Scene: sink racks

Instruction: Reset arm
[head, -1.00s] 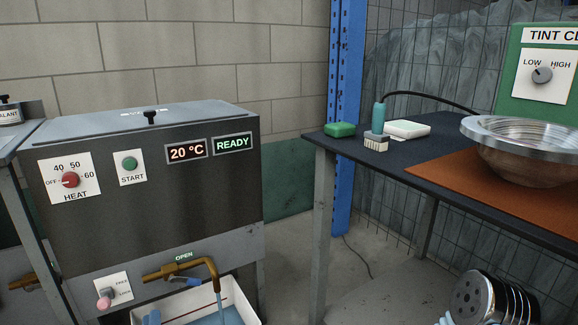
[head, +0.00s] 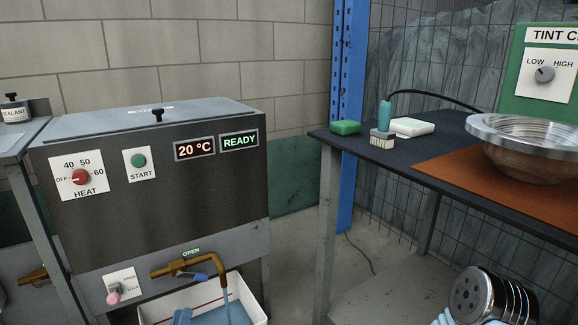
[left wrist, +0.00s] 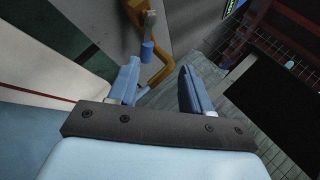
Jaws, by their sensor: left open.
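My left gripper (head: 182,316) shows only in part at the bottom edge of the head view, over the white tub. In the left wrist view its two light blue fingers (left wrist: 160,88) stand apart with nothing held between them. The brass tap (head: 172,268) has a blue-ended lever (head: 195,276) and an OPEN label above it. A blue stream runs from its spout into the white tub (head: 258,300). In the left wrist view the brass pipe (left wrist: 160,75) and the blue lever end (left wrist: 148,50) lie just beyond the fingertips, apart from them.
A dark heater box (head: 110,215) reads 20 °C and READY. The table at right (head: 370,165) holds a green block (head: 346,127), a brush (head: 384,120), a white block (head: 412,126) and a metal bowl (head: 530,165). Open floor (head: 370,290) lies beneath it.

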